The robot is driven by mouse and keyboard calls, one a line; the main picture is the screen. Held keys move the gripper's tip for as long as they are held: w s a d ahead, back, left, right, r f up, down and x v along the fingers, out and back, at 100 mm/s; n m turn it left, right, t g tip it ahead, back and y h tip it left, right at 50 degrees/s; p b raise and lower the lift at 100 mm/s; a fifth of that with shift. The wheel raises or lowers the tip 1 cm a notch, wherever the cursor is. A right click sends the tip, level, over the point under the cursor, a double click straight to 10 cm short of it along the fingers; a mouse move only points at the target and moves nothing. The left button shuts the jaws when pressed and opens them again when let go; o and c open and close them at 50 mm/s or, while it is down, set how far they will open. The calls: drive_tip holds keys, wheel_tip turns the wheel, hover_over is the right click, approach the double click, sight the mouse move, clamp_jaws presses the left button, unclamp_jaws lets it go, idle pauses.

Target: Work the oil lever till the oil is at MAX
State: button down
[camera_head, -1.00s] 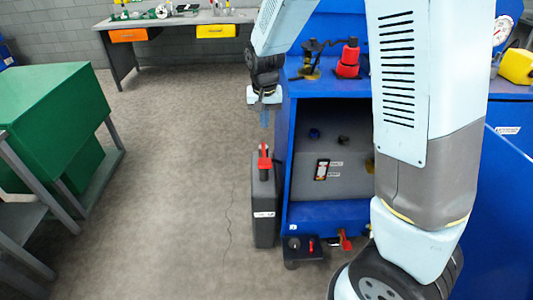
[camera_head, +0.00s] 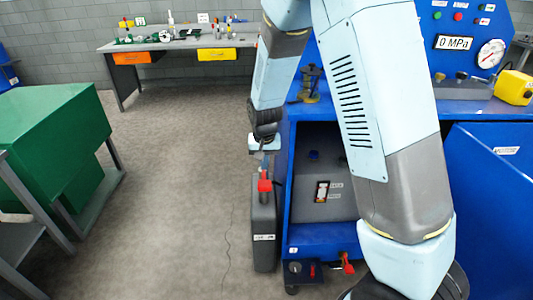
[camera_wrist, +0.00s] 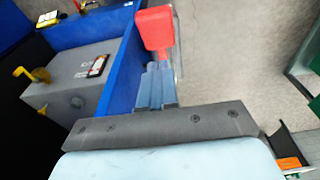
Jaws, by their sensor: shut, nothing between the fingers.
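A dark grey upright canister (camera_head: 264,238) with a red lever (camera_head: 265,185) on top stands on the floor against the left side of the blue cabinet (camera_head: 320,238). My gripper (camera_head: 264,168) is shut and empty, pointing down just above the red lever. In the wrist view the red lever (camera_wrist: 155,28) shows right at the blue fingertips (camera_wrist: 157,68); I cannot tell whether they touch it. The grey oil tank (camera_head: 340,205) inside the cabinet bears a small sight gauge (camera_head: 322,191) with two labels. The gauge also shows in the wrist view (camera_wrist: 97,66); its level is too small to read.
A small red handle (camera_head: 347,263) sits low at the cabinet front. The panel above reads 0 MPa (camera_head: 455,43) beside a dial (camera_head: 491,54). A green cabinet (camera_head: 50,135) stands at left, a workbench (camera_head: 180,43) at the back. The floor (camera_head: 185,200) between is clear.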

sight(265, 183)
drive_tip(key=shift+s+f, duration=0.2)
drive_tip(key=shift+f, duration=0.65)
drive_tip(key=shift+s+f, duration=0.25)
drive_tip(key=shift+f, duration=0.55)
drive_tip(key=shift+s+f, duration=0.2)
drive_tip(key=shift+f, duration=0.65)
